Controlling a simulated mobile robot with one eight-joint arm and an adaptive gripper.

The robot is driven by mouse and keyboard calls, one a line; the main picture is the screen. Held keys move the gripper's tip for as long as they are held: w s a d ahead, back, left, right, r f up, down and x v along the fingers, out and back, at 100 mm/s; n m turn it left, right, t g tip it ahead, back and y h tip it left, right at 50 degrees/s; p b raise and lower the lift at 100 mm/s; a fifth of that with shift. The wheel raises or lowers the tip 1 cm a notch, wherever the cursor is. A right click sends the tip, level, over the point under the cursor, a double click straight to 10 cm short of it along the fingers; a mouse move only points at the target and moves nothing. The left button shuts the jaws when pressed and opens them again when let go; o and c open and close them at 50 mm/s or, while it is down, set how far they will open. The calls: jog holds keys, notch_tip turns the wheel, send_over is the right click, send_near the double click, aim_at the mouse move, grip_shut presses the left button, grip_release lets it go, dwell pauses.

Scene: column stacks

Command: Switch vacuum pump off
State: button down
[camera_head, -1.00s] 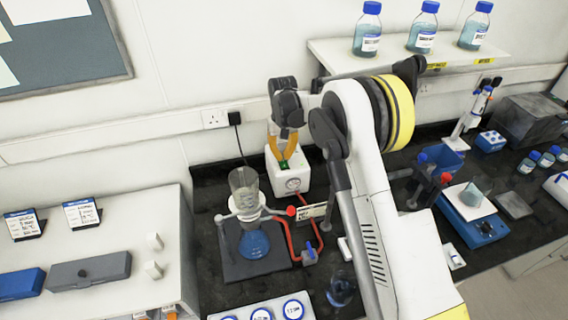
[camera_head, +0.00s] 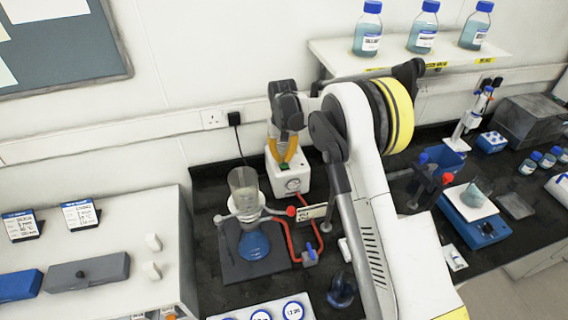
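The vacuum pump is a white box (camera_head: 297,183) with a round gauge on its front, standing at the back of the dark bench below the wall socket. A small switch (camera_head: 284,167) on its top shows red. My gripper (camera_head: 284,161) has yellow-orange fingers that point down at the switch, with their tips together and nothing seen between them. The tips are at or just above the switch; whether they touch it is too small to tell.
A filter flask (camera_head: 254,243) with blue liquid stands in front of the pump, joined by a red tube (camera_head: 290,238). Bottles (camera_head: 422,28) stand on the shelf above right. A blue balance (camera_head: 474,219) is at the right. My arm covers the bench right of the pump.

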jog(key=shift+r+p, duration=1.25)
jog(key=shift+r, duration=2.2)
jog(key=shift+s+d+r+b, duration=0.15)
jog(key=shift+d+r+b, duration=0.05)
jog(key=shift+r+b, duration=0.15)
jog(key=s+d+r+t+b, duration=0.1)
jog(key=s+d+r+b, duration=0.25)
jog(key=s, duration=0.25)
jog(key=s+d+r+m+t+b, duration=0.1)
jog(key=s+d+r+t+b, duration=0.1)
jog(key=s+d+b, duration=0.3)
jog(key=s+d+r+t+b, duration=0.1)
jog(key=s+r+b, duration=0.15)
jog(key=s, duration=0.35)
jog(key=s+d+f+t+b, duration=0.1)
jog(key=s+f+b, duration=0.3)
jog(key=s, duration=0.5)
jog(key=s+d+f+m+t+b, duration=0.1)
jog(key=s+d+f+t+b, duration=0.1)
jog(key=s+f, duration=0.6)
jog(key=s+d+b, duration=0.1)
jog(key=s+b, duration=0.1)
jog(key=shift+d+b, duration=0.4)
jog(key=shift+f, duration=0.1)
